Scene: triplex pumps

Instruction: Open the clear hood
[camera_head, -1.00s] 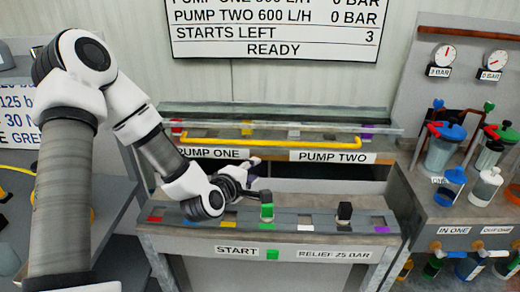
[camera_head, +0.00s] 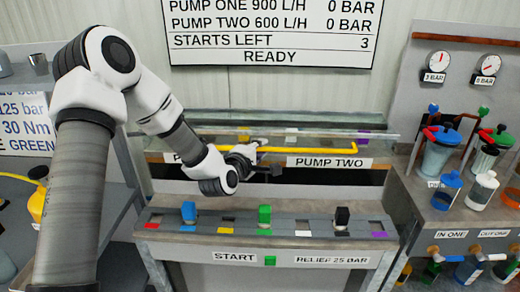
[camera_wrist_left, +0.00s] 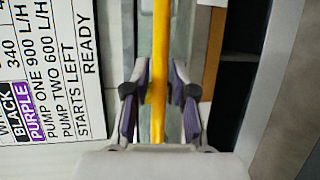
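The clear hood (camera_head: 225,125) lies low over the rear of the pump bench, with coloured blocks showing through it. Its yellow bar handle (camera_head: 325,151) runs along the front, above the PUMP ONE and PUMP TWO labels. In the left wrist view the yellow handle (camera_wrist_left: 160,50) runs between the two fingers of my left gripper (camera_wrist_left: 160,95). The fingers stand apart with a gap on each side of the bar. My right gripper is not in view.
The bench front carries several coloured patches and blue, green (camera_head: 264,214) and black (camera_head: 342,216) blocks below the handle. A green START button (camera_head: 270,260) is on the front face. Jars and gauges stand on the right bench. The wall display (camera_head: 270,35) reads READY.

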